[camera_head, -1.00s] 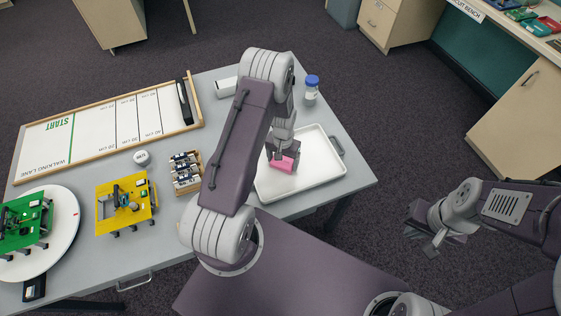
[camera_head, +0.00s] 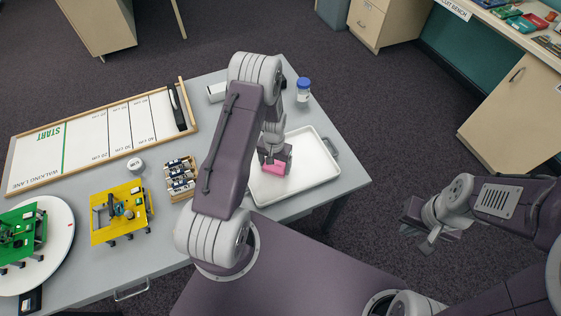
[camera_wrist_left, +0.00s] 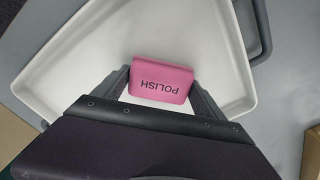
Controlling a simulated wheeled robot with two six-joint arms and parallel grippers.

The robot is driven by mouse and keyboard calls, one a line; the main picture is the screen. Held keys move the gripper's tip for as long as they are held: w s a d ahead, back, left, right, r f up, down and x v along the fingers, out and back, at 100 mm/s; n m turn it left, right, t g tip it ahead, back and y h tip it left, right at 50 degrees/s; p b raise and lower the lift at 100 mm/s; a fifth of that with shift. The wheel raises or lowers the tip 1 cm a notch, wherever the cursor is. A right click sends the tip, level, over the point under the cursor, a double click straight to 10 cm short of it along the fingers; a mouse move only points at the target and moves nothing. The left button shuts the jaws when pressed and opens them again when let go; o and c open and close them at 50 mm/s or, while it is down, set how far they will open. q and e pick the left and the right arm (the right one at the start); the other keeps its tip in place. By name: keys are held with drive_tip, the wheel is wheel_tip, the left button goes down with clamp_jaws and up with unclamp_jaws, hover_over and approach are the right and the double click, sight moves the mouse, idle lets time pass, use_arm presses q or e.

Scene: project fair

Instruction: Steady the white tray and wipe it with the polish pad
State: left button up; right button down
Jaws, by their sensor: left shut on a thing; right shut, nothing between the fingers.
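The white tray (camera_head: 312,177) lies on the right end of the grey table. The pink polish pad (camera_head: 275,168) is over the left part of the tray. My left gripper (camera_head: 274,160) is shut on the pad and points down. In the left wrist view the pad (camera_wrist_left: 160,82) sits between the two fingers, its "POLISH" print upside down, with the white tray (camera_wrist_left: 85,60) beneath and around it. I cannot tell whether the pad presses on the tray. My right gripper (camera_head: 424,240) is shut and empty, off to the right of the table and apart from the tray.
A blue-capped jar (camera_head: 303,90) stands behind the tray. A crate of batteries (camera_head: 181,178), a yellow board (camera_head: 120,211), a green board (camera_head: 18,235) on a white disc and a walking-lane board (camera_head: 90,140) fill the table's left. A grey handle (camera_head: 331,148) is beside the tray.

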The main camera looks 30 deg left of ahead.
use_arm(q)
drive_tip(key=shift+r, duration=0.1)
wheel_tip(320, 180, up, 6)
drive_tip(key=p, duration=0.5)
wheel_tip(320, 180, up, 3)
drive_tip(key=p, duration=0.2)
drive_tip(key=shift+p, duration=0.35)
drive_tip(key=shift+s, duration=0.1)
